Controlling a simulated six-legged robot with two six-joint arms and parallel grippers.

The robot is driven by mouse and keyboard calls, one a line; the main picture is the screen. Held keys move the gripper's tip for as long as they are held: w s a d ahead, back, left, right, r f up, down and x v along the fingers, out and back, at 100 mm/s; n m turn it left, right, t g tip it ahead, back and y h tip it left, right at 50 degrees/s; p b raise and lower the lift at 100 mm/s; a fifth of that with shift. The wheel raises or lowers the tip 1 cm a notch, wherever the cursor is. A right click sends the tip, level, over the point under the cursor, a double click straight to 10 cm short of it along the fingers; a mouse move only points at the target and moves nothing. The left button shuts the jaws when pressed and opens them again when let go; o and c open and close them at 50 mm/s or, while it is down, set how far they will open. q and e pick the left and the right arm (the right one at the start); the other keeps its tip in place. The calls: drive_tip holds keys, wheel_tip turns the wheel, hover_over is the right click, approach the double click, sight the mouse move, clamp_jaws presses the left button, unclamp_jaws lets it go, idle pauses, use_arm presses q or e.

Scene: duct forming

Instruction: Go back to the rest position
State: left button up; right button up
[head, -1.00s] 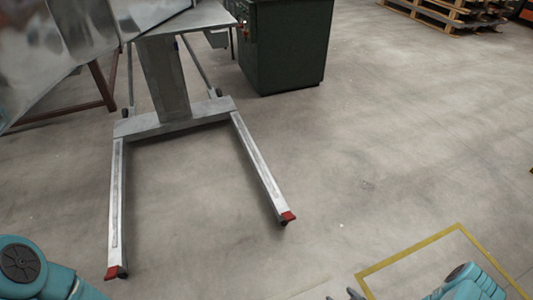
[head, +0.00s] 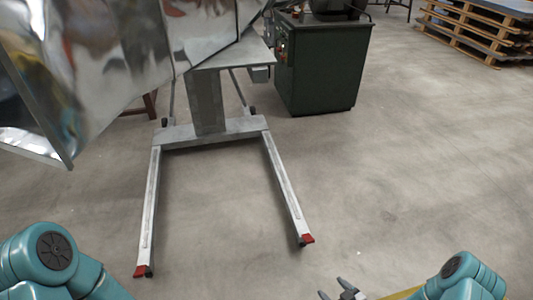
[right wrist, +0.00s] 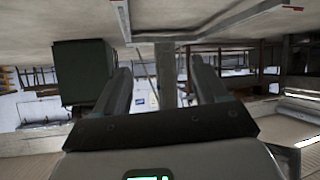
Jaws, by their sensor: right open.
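My right gripper (head: 338,290) is at the bottom of the head view, to the right of the middle. Its two fingers stand apart, and nothing shows between them. In the right wrist view the two fingers (right wrist: 164,92) are also spread, with an empty gap. My left arm (head: 55,262) shows at the bottom left of the head view, but its gripper is out of the picture.
A grey lift stand (head: 208,105) with two red-tipped legs stands ahead, under shiny sheet-metal ducting (head: 110,60). A dark green machine cabinet (head: 318,70) stands behind it. Pallets (head: 475,35) are at the back right. The floor at right is clear.

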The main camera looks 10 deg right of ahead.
drive_tip(key=a+r+g+p, duration=0.2)
drive_tip(key=a+r+p, duration=0.3)
drive_tip(key=r, duration=0.3)
drive_tip(key=a+r+g+y+p, duration=0.1)
drive_tip(key=a+r+p, duration=0.4)
drive_tip(key=r, duration=0.4)
drive_tip(key=a+r+g+p, duration=0.2)
drive_tip(key=a+r+p, duration=0.25)
drive_tip(key=r, duration=0.35)
use_arm(q)
wheel_tip(320, 180, up, 17)
drive_tip(key=shift+p, duration=0.35)
use_arm(e)
drive_tip(key=s+a+m+g, duration=0.1)
drive_tip(key=s+m+g, duration=0.5)
drive_tip(key=s, duration=0.7)
drive_tip(key=shift+s+m+h, duration=0.15)
drive_tip(key=shift+m+h, duration=0.25)
use_arm(q)
drive_tip(key=shift+w, duration=0.1)
